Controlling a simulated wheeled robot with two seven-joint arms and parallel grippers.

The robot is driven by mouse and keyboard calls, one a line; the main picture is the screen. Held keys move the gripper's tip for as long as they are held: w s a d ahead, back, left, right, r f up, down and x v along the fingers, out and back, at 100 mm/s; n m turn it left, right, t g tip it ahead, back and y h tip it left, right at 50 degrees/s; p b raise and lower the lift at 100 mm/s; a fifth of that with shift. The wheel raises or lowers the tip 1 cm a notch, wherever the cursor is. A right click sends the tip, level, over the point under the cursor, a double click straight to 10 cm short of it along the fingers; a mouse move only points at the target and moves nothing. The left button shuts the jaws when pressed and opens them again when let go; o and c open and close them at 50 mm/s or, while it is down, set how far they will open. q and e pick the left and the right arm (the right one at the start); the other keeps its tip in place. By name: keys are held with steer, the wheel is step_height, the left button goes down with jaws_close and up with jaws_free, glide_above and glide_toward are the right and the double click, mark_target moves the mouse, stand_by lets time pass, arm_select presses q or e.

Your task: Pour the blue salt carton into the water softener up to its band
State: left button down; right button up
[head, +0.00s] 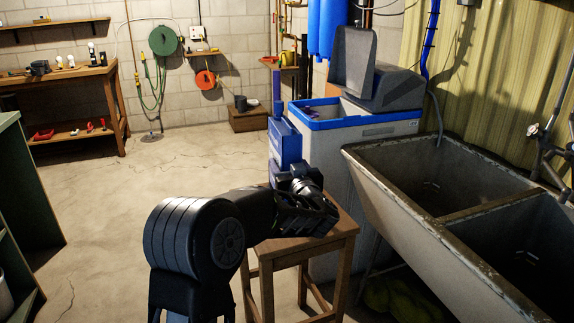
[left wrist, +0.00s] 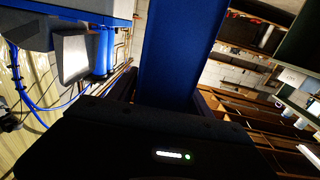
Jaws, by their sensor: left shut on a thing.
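The blue salt carton (head: 287,146) stands roughly upright just left of the water softener (head: 368,150) in the head view. My left gripper (head: 284,178) is shut on its lower part. The carton (left wrist: 177,50) also fills the space between the fingers in the left wrist view. The gripper hides its bottom, so I cannot tell whether it touches the stool. The softener is pale grey with a blue rim. Its dark grey lid (head: 353,62) stands raised, and the opening is partly visible. I cannot make out the band or salt inside. My right gripper is not in view.
A wooden stool (head: 344,228) stands below the gripper, in front of the softener. A double concrete sink (head: 415,210) fills the right side. A blue hose (head: 429,40) runs down the wall behind. Green shelving (head: 25,185) is at the left edge. The floor (head: 140,200) between is clear.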

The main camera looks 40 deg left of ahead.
arm_select(q)
steer(key=s+d+f+m+t+h+p, duration=0.1)
steer(key=d+f+m+t+h+p, duration=0.1)
steer(key=d, duration=0.8)
steer(key=s+d+f+m+t+h+p, duration=0.2)
steer(key=d+m+h+p, duration=0.2)
steer(key=d, duration=0.6)
steer(key=s+d+f+m+t+h+p, duration=0.1)
steer(key=d+f+m+t+h+p, duration=0.1)
steer(key=d+m+h+p, duration=0.2)
steer(key=shift+s+d+t+h+p, duration=0.2)
steer(key=shift+d+t+h+p, duration=0.2)
steer(key=shift+d+h+p, duration=2)
steer(key=shift+d+y+b, duration=0.4)
steer(key=shift+d+b, duration=0.2)
steer(key=shift+b, duration=0.4)
